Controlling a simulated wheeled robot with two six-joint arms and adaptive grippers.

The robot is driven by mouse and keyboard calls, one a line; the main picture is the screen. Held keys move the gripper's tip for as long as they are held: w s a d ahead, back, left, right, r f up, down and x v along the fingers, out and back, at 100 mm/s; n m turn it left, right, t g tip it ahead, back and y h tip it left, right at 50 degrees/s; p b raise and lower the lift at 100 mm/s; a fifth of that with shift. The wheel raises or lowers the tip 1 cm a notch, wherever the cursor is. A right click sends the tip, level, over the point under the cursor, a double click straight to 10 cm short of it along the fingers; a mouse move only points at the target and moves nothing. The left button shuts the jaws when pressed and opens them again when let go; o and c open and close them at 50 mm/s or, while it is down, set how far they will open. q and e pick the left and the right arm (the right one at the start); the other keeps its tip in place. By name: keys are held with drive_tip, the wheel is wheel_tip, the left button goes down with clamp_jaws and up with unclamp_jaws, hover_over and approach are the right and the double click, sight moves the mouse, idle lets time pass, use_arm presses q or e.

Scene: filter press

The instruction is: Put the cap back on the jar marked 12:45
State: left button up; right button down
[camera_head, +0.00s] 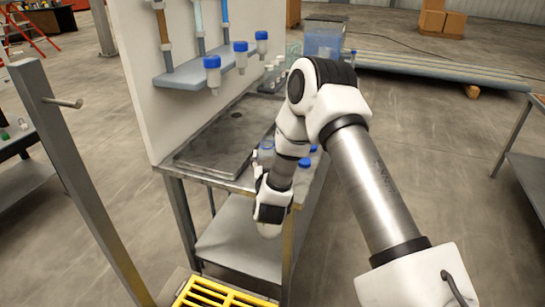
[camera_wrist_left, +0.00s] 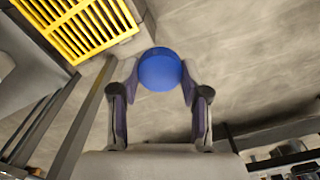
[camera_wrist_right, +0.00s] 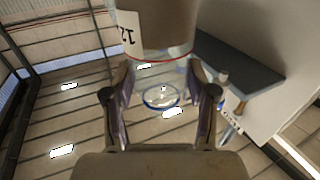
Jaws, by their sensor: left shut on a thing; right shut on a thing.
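In the left wrist view my left gripper (camera_wrist_left: 160,85) is shut on a round blue cap (camera_wrist_left: 160,70), held between its fingertips above the floor. The left gripper is outside the head view. In the right wrist view my right gripper (camera_wrist_right: 162,100) is shut on a clear jar (camera_wrist_right: 168,42). The jar bears a white label with part of an upside-down number, seemingly 12; the rest is out of sight. A blue-edged ring shows between the fingers. In the head view my right forearm and wrist largely hide the gripper, near the bench's front right.
A steel bench (camera_head: 225,225) carries a grey tray (camera_head: 215,140). Loose blue caps (camera_head: 304,163) lie beside my right wrist. Blue-capped bottles (camera_head: 240,57) hang from a wall shelf (camera_head: 192,77). A yellow grate (camera_head: 215,293) and a grey post (camera_head: 85,180) are in front.

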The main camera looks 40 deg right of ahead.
use_arm(q)
drive_tip(key=shift+r, duration=0.35)
use_arm(e)
drive_tip(key=d, duration=0.1)
drive_tip(key=w+d, duration=0.1)
drive_tip(key=d, duration=0.1)
drive_tip(key=shift+w+d+f, duration=0.1)
drive_tip(key=shift+w+f, duration=0.1)
drive_tip(key=shift+w, duration=0.2)
use_arm(q)
drive_tip(key=shift+r+p, duration=0.15)
drive_tip(key=shift+p, duration=0.2)
drive_tip(key=shift+r, duration=0.15)
use_arm(e)
drive_tip(key=f, duration=0.3)
drive_tip(key=shift+w+d, duration=0.15)
drive_tip(key=shift+d, duration=0.2)
drive_tip(key=shift+f, duration=0.25)
